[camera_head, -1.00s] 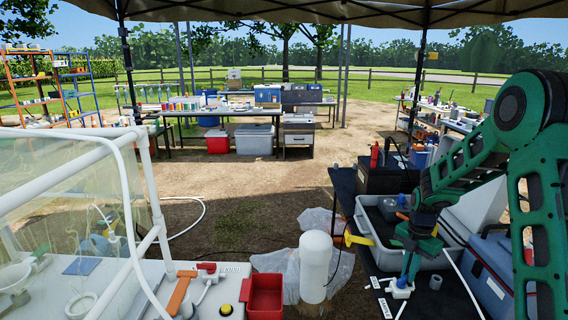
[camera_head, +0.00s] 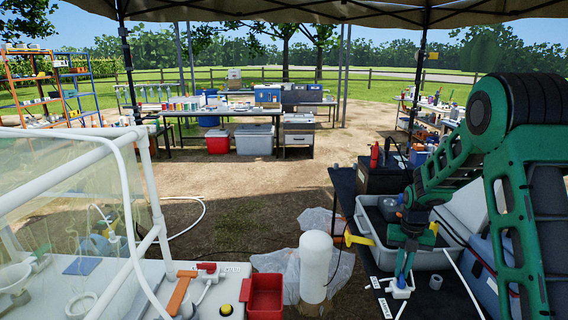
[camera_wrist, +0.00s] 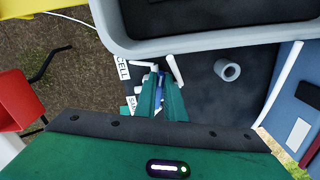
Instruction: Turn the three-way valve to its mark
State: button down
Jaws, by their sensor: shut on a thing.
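The three-way valve (camera_head: 401,293) is a small white fitting on the dark table at the lower right, with white tubes beside it. It also shows in the wrist view (camera_wrist: 138,90), where a bit of blue shows between the fingers. My gripper (camera_head: 404,276) points down from above and is shut on the valve's handle. In the wrist view its two green fingers (camera_wrist: 160,88) cover most of the valve. White labels lie beside the valve; one reads "CELL" (camera_wrist: 123,68) and another is partly covered. I cannot make out which mark the handle points to.
A grey tub (camera_head: 440,258) stands right behind the valve. A small grey cup (camera_wrist: 228,71) and a white rod (camera_wrist: 280,82) lie to the right, near a blue cooler (camera_wrist: 303,115). A white cylinder (camera_head: 315,267) and a red bin (camera_head: 265,297) stand to the left.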

jog(key=shift+w+a+n, duration=0.1)
jog(key=shift+a+n, duration=0.25)
jog(key=shift+n, duration=0.45)
jog(key=shift+f+n, duration=0.15)
jog(key=shift+n, duration=0.15)
jog(key=shift+a+n, duration=0.15)
jog(key=shift+n, duration=0.45)
jog(key=c, duration=1.8)
grip_release()
jog(key=shift+o, duration=0.2)
notch_tip(320, 180, up, 11)
